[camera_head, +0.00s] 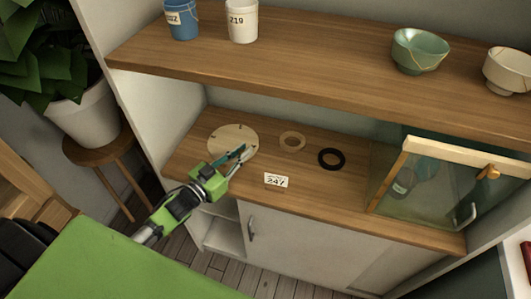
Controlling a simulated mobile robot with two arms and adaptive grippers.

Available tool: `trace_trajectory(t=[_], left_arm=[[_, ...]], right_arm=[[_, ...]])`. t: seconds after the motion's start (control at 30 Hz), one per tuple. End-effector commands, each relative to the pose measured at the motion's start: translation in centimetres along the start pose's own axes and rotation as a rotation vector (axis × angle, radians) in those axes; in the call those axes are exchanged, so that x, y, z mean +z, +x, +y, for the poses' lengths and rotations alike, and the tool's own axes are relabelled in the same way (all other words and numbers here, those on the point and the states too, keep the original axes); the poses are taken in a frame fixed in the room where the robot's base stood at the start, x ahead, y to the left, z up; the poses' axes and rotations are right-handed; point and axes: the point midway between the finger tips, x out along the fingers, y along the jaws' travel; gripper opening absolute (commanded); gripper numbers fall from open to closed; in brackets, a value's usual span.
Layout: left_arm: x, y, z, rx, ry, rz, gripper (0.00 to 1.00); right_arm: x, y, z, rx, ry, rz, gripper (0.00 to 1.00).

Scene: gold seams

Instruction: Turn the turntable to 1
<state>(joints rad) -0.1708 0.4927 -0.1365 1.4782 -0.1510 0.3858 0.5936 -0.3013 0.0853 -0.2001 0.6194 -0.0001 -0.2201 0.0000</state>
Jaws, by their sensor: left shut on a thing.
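The turntable (226,134) is a round pale wooden disc lying flat on the lower wooden shelf, at its left end. A few small dark marks show near its rim; they are too small to read. My left gripper (243,154) reaches in from the lower left and is shut on the turntable at its right front part. The fingers hide the exact spot they hold. My right gripper is not in view.
A tan ring (292,132), a black ring (331,149) and a card reading 247 (276,180) lie right of the turntable. A glass-fronted case (425,200) stands at the right. The upper shelf (300,62) overhangs behind, with cups and bowls.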

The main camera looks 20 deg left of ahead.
Motion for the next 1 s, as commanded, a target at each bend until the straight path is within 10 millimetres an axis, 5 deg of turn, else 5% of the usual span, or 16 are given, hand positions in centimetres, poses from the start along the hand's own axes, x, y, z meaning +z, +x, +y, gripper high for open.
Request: trace_trajectory(t=[0.2,0.43,0.5,0.53,1.0], left_arm=[[0.3,-1.2,-1.1,0.005,-0.003,-0.010,0.00],[0.3,-1.1,-1.1,0.006,-0.004,-0.008,0.00],[0.3,-1.1,-1.1,0.005,-0.004,-0.007,0.28],[0.2,-1.1,-1.1,0.005,-0.003,-0.007,0.29],[0.1,-2.0,-1.1,0.006,-0.002,-0.004,0.29]], right_arm=[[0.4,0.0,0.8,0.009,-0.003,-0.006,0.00],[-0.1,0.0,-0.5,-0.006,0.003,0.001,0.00],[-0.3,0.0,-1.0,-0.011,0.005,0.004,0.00],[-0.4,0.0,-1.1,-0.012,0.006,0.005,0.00],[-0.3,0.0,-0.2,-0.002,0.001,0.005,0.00]])
